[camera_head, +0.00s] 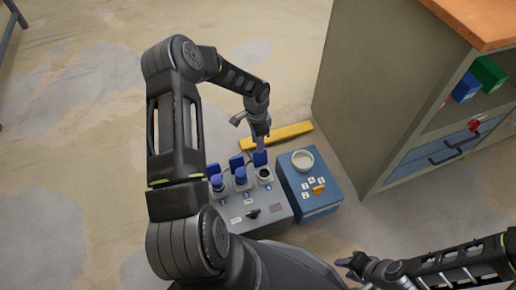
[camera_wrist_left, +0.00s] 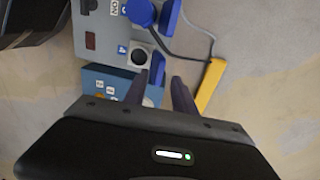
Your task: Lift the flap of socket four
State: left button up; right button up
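A grey socket box (camera_head: 262,216) stands on the floor with a row of sockets with blue flaps. The rightmost socket (camera_head: 265,174) shows a bare round opening, and its blue flap (camera_head: 260,158) stands up behind it. The number labels are too small to read surely. My left gripper (camera_head: 260,147) is just above that flap. In the left wrist view its two fingers (camera_wrist_left: 159,82) are apart, with the flap (camera_wrist_left: 157,66) near and between their tips; contact cannot be told. My right gripper (camera_head: 354,264) is low at the right, away from the box; its finger gap is unclear.
Blue plugs (camera_head: 241,176) fill the other two sockets. A blue box (camera_head: 322,202) with a white round socket and an orange knob stands close at the right. A yellow bar (camera_head: 290,131) lies behind. A cabinet (camera_head: 375,110) stands at the right.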

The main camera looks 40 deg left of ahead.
aim_at(260, 157)
pick_arm(q)
notch_tip(260, 157, down, 3)
jog(key=shift+d+f+b, duration=0.1)
jog(key=shift+f+b, duration=0.05)
jog(key=shift+b, duration=0.2)
jog(key=shift+c, duration=0.2)
grip_shut()
dwell(1.0)
